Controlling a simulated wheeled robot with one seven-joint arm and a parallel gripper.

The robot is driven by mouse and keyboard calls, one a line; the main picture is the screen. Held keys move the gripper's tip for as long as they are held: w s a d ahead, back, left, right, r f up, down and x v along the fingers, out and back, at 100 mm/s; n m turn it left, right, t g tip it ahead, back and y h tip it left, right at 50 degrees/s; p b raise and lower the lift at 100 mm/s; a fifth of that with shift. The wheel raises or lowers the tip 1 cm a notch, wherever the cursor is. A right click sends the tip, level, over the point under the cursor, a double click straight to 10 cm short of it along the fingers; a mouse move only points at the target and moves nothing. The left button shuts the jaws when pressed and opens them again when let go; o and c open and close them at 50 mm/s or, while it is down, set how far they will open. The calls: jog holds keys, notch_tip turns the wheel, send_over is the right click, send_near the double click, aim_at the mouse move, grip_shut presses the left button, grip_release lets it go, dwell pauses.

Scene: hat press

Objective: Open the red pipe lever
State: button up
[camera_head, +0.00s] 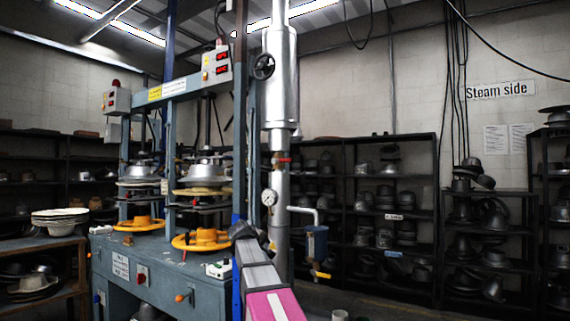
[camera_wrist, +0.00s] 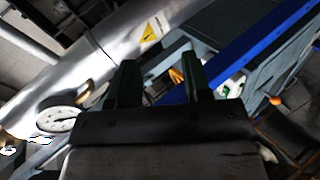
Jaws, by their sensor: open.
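The red pipe lever (camera_head: 283,160) is a small red handle on the silver vertical pipe (camera_head: 281,190), above the round pressure gauge (camera_head: 269,197) in the head view. My gripper (camera_head: 243,231) is in front of the press table, below and left of the lever and apart from it. In the wrist view my gripper (camera_wrist: 160,78) is open with nothing between its two dark fingers. The pipe (camera_wrist: 120,50) and the gauge (camera_wrist: 62,119) show beyond the fingers, tilted. I cannot make out the red lever in the wrist view.
The hat press (camera_head: 165,270) with orange hats stands left of the pipe. A blue post (camera_head: 237,265) is close beside my arm. A small blue canister (camera_head: 316,242) with a yellow handle hangs right of the pipe. Black shelves (camera_head: 390,190) of hat moulds line the back wall.

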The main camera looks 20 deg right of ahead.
notch_tip(320, 180, up, 17)
jog(key=w+d+t+h, duration=0.2)
jog(key=n+h, duration=0.1)
jog(key=h, duration=0.3)
send_near(285, 160)
jog(key=shift+t, duration=0.3)
jog(key=x, duration=1)
jog(key=shift+w+d+f, duration=0.1)
jog(key=shift+d+f, duration=0.05)
jog(key=shift+d, duration=0.15)
grip_shut()
